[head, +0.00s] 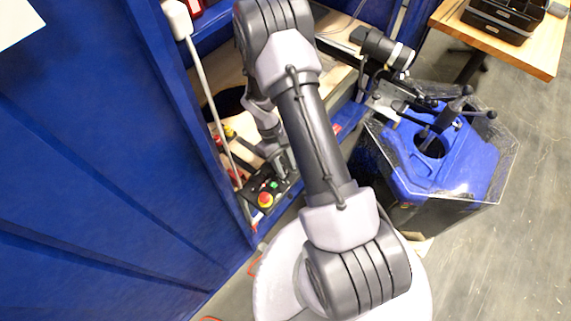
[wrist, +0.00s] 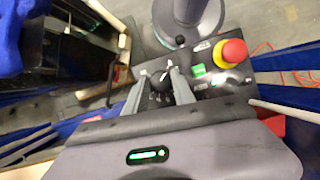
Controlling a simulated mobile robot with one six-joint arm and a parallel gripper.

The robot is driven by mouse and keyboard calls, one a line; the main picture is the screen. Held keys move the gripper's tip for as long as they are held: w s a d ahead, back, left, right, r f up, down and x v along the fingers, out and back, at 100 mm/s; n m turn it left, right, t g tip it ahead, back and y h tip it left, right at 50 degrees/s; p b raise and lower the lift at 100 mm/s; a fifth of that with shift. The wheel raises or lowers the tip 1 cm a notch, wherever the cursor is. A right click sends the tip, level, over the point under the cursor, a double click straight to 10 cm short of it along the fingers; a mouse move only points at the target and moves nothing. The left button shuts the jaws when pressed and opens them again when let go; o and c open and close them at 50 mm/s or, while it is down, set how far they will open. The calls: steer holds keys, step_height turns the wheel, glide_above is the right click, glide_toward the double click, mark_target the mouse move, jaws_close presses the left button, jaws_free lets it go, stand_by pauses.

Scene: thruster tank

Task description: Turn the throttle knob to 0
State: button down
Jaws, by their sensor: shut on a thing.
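The throttle knob (wrist: 159,82) is a small black knob on a dark control panel (wrist: 213,83), seen in the wrist view. My gripper (wrist: 158,80) has one grey finger on each side of the knob and is shut on it. The fingers hide part of the knob, and I cannot read its setting. In the head view the control panel (head: 257,205) is at the lower middle, beside the blue wall, and my gripper (head: 272,160) reaches down to it. The knob is hidden there by my gripper and arm.
A red emergency stop (wrist: 231,52) on a yellow base and a green button (wrist: 198,70) sit on the panel just right of my fingers. A blue tank (head: 450,165) with clear walls stands right of my arm. A wooden table (head: 535,50) is at the top right.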

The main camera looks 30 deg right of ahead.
steer(key=shift+n, duration=0.6)
steer(key=shift+h, duration=0.3)
steer(key=c, duration=1.1)
jaws_free()
steer(key=shift+o, duration=0.2)
steer(key=p+v, duration=0.2)
steer(key=v, duration=0.5)
steer(key=shift+r, duration=0.2)
